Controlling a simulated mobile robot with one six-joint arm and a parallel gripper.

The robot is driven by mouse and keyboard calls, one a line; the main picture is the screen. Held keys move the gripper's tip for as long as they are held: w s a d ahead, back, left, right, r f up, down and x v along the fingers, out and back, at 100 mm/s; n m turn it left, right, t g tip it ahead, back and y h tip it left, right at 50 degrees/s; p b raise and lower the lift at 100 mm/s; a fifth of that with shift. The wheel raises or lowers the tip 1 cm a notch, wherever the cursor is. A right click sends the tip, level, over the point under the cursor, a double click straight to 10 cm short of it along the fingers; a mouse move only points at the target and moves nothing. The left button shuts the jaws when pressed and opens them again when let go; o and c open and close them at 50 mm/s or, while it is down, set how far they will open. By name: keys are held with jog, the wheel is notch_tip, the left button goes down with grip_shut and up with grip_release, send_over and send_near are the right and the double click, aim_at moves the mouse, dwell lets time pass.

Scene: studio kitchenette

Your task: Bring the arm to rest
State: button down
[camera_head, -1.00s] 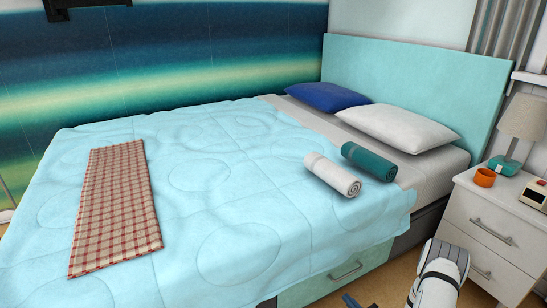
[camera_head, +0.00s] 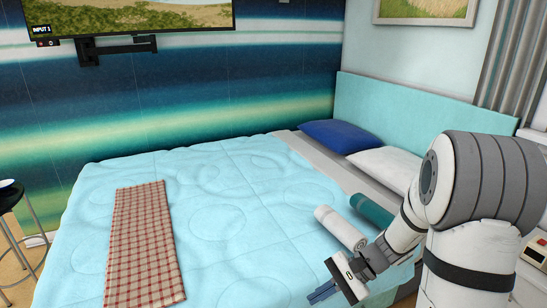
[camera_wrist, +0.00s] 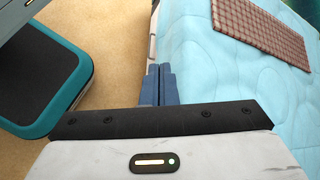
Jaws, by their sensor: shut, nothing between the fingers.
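My gripper (camera_head: 322,293) is in the head view at the lower right, by the near side of the bed. Its blue fingers are together and empty. In the wrist view the shut fingers (camera_wrist: 158,86) point along the edge of the light blue bed cover (camera_wrist: 198,70), with floor to their left. My white and grey arm folds up on the right of the head view and hides part of the bedside area.
The bed (camera_head: 235,265) fills the middle, with a checked cloth (camera_head: 143,245), a white rolled towel (camera_head: 338,226), a teal rolled towel (camera_head: 371,213) and two pillows, blue (camera_head: 345,136) and white (camera_head: 385,168). A dark stool (camera_head: 12,195) stands at far left. Floor (camera_wrist: 115,45) is bare beside the bed.

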jog(key=s+d+r+n+t+h+p, duration=0.2)
jog(key=s+r+n+h+p, duration=0.2)
jog(key=r, duration=0.8)
jog(key=s+d+r+n+t+h+p, duration=0.2)
jog(key=s+r+n+h+p, duration=0.3)
jog(key=r, duration=0.6)
jog(key=s+h+p, duration=0.1)
jog(key=s+p, duration=0.1)
jog(key=p, duration=0.1)
jog(key=shift+s+d+r, duration=0.25)
jog(key=shift+s+r, duration=0.15)
